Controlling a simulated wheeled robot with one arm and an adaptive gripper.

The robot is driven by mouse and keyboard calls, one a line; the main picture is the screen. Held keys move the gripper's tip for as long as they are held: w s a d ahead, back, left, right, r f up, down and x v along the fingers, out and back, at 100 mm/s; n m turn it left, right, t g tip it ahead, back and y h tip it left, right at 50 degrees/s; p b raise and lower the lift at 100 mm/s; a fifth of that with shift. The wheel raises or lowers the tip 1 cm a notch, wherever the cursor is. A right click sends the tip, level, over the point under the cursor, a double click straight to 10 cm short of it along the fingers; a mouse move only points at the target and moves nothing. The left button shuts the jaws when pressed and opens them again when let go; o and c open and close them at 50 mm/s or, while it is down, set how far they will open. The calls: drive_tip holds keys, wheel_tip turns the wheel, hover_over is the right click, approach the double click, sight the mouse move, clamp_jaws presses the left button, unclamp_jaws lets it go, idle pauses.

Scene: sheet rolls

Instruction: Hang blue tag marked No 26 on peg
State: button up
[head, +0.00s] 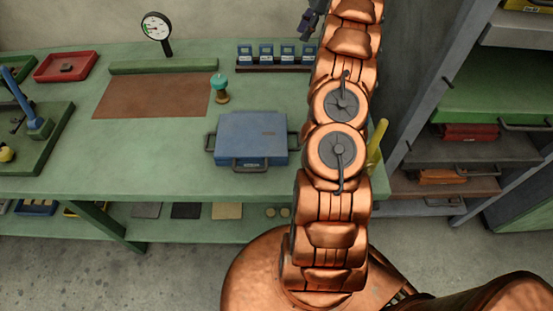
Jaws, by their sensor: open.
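Several small blue tags (266,52) with pale centres stand in a row on a dark rack (272,68) at the back of the green bench. Their markings are too small to read, so I cannot tell which is No 26. I cannot make out a separate peg; my copper arm hides part of the bench at the rack's right end. My gripper (310,20) shows only in part as a dark shape at the top edge, beside my arm, above and right of the rack. It is open, and I see nothing held in it.
A blue lidded case (251,139) with handles sits at the bench front, left of my arm. A teal-topped stamp (220,88), brown mat (150,96), dial gauge (157,28) and red tray (66,67) stand further left. Shelves (490,100) rise at right.

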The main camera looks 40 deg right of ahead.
drive_tip(key=a+r+n+g, duration=0.1)
drive_tip(key=a+r+n, duration=0.2)
drive_tip(key=a, duration=0.5)
drive_tip(key=a+r+n, duration=0.3)
drive_tip(key=a, duration=0.5)
drive_tip(key=s+a+r+n+g, duration=0.2)
drive_tip(key=s+a+n, duration=0.45)
drive_tip(key=a, duration=0.75)
drive_tip(key=s+a+f+n+h, duration=0.1)
drive_tip(key=s+a+n, duration=0.1)
drive_tip(key=s+a, duration=0.35)
drive_tip(key=s+a+n+h, duration=0.1)
drive_tip(key=s+a+n, duration=0.2)
drive_tip(key=s, duration=0.6)
drive_tip(key=s+a+f+n+h, duration=0.1)
drive_tip(key=s+f+n, duration=0.2)
drive_tip(key=s, duration=0.5)
drive_tip(key=s+a+f+n+g, duration=0.1)
drive_tip(key=s+f+n, duration=0.2)
drive_tip(key=s, duration=0.6)
drive_tip(key=shift+s+a+h, duration=0.25)
drive_tip(key=shift+a+h, duration=0.1)
drive_tip(key=shift+h, duration=0.05)
drive_tip(key=shift+o, duration=0.5)
wheel_tip(320, 180, up, 3)
drive_tip(key=p, duration=0.3)
drive_tip(key=shift+f, duration=0.25)
